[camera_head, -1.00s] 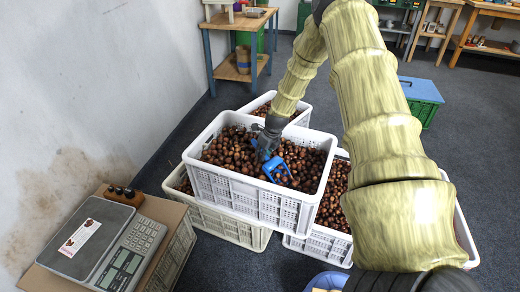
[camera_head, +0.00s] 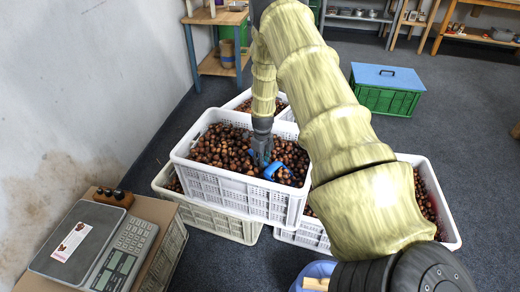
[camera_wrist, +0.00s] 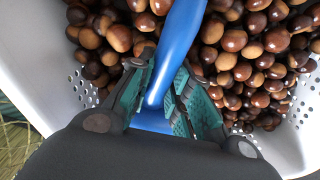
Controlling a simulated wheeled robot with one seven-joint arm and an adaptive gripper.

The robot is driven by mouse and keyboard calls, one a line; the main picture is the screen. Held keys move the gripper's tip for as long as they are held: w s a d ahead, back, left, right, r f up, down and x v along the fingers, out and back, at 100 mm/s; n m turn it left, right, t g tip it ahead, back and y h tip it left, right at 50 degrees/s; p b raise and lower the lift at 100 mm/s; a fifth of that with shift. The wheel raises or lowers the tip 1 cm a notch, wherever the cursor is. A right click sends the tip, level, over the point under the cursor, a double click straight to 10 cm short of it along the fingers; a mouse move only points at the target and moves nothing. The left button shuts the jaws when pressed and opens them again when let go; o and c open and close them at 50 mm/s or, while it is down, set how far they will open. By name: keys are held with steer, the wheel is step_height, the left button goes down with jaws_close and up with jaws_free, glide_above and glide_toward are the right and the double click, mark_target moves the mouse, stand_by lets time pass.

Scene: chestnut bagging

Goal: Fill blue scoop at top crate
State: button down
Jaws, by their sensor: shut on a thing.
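The top crate (camera_head: 240,190) is white, stands on other crates and is filled with brown chestnuts (camera_head: 222,147). My gripper (camera_head: 262,159) is inside the crate, pointing down, just above the chestnuts. The blue scoop (camera_head: 279,173) sits low at the chestnuts, to the right of the gripper. In the wrist view my gripper (camera_wrist: 160,108) is shut on the blue handle (camera_wrist: 178,45), with a green-padded finger on each side. The scoop's bowl is mostly hidden, so I cannot tell how much it holds.
More chestnut crates stand below, behind and to the right (camera_head: 438,205). A scale (camera_head: 97,243) rests on a box at the lower left. A green bin with a blue lid (camera_head: 386,89) stands at the back right. A wooden table (camera_head: 218,62) is by the wall.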

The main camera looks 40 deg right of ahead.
steer(key=shift+w+a+r+g+p, duration=0.1)
steer(key=shift+w+r+g+p, duration=0.2)
steer(key=shift+r+g+p, duration=0.3)
steer(key=shift+g, duration=0.9)
steer(key=shift+p+v, duration=1.55)
steer(key=shift+v, duration=2.05)
steer(key=shift+w+a, duration=0.15)
steer(key=shift+w, duration=0.05)
